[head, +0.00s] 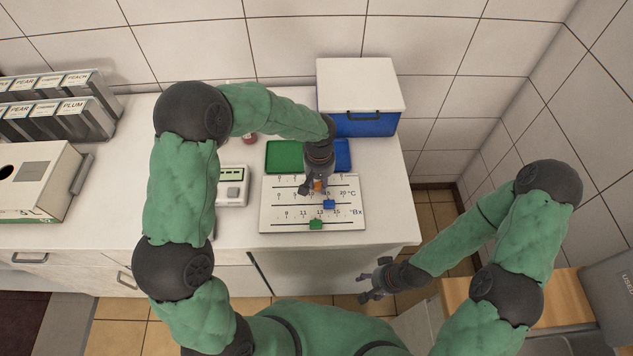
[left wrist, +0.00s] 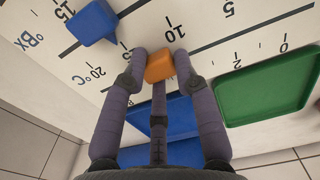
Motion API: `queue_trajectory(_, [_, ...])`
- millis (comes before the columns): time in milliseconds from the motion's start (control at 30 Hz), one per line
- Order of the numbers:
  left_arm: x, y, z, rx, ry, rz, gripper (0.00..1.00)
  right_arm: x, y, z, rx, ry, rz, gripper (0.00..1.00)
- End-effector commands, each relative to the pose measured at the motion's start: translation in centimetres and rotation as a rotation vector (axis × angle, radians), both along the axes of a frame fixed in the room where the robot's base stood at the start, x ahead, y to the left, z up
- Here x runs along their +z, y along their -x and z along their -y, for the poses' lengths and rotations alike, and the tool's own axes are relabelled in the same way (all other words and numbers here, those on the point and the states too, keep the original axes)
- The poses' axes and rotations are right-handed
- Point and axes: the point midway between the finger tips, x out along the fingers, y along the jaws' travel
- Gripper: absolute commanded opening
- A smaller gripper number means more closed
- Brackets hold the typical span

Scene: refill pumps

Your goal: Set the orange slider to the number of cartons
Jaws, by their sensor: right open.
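The white scale board (head: 275,215) lies on the counter with rows of numbers and rails. My left gripper (head: 317,188) points down at its upper rail. In the left wrist view its fingers sit on both sides of the orange slider (left wrist: 160,67) and appear closed against it. The slider is near a printed 10, but its exact reading is hard to tell. The blue slider (head: 329,204) and green slider (head: 316,224) are on the lower rails. My right gripper (head: 372,283) is open and empty, off the counter's front edge. I cannot make out any cartons clearly.
A green tray (head: 284,155) and a blue tray (head: 343,155) lie behind the board. A blue box with a white lid (head: 360,85) stands behind them. A small device (head: 233,185) is left of the board. Labelled dispensers (head: 58,105) stand far left.

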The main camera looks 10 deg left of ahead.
Motion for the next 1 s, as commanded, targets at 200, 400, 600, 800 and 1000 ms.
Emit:
queue_trajectory(200, [0.0,0.0,0.0,0.001,0.000,0.000,0.57,0.0,0.0,0.0,0.000,0.000,0.000,0.57])
queue_trajectory(400, [0.1,0.0,0.0,0.001,0.000,0.000,0.57,0.0,0.0,0.0,0.000,0.000,0.000,0.57])
queue_trajectory(600, [1.8,-0.1,0.0,0.002,0.001,0.004,0.57,0.0,0.0,0.0,0.000,0.000,0.000,0.57])
queue_trajectory(800, [5.7,-0.1,0.0,0.001,0.001,0.005,0.57,0.0,0.0,0.0,0.000,0.000,0.000,0.57])
queue_trajectory(1000, [9.3,0.0,0.0,0.000,0.000,0.003,0.57,0.0,0.0,0.0,0.000,0.000,0.000,0.57])
